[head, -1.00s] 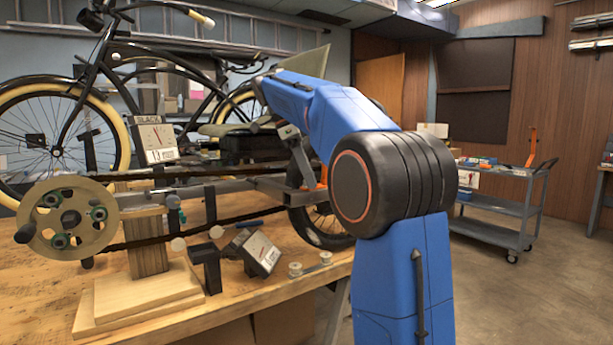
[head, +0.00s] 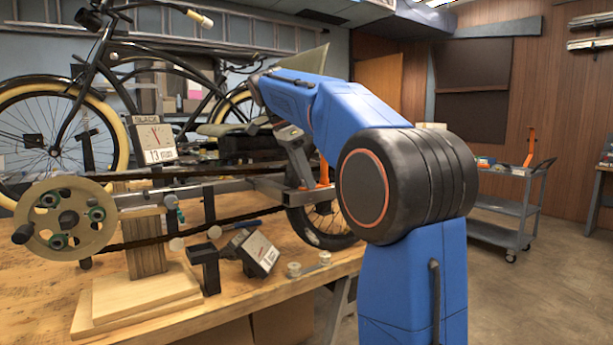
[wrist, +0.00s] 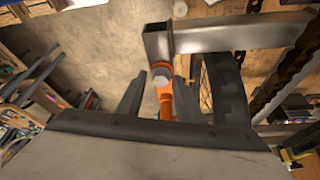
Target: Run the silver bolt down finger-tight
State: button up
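In the wrist view my gripper (wrist: 160,80) shows two dark fingers, apart, one on each side of an orange upright part (wrist: 166,103). A pale silver, round head (wrist: 162,73) sits at the top of that part, between the fingers; it looks like the silver bolt, but its thread and seat are hidden. I see no clear contact with the fingers. A square steel tube (wrist: 225,38) of the trike frame lies just beyond, to the right.
The wooden bench (head: 225,310) carries the crank wheel (head: 65,218), the chain and a small boxed gauge (head: 258,252). White spools (head: 294,269) lie near its front edge. A bicycle (head: 130,75) stands behind. A cart (head: 505,215) stands on the right, with open floor before it.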

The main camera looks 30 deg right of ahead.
jog(key=shift+f, duration=0.1)
jog(key=shift+d+n+t, duration=0.1)
jog(key=shift+n+t, duration=0.2)
jog(key=shift+n, duration=0.7)
jog(key=shift+n+t, duration=0.4)
jog(key=shift+n, duration=0.4)
jog(key=shift+n+t, duration=0.3)
jog(key=shift+n, duration=0.6)
jog(key=c, duration=0.6)
jog(key=shift+m+g, duration=0.4)
jog(key=shift+m, duration=0.5)
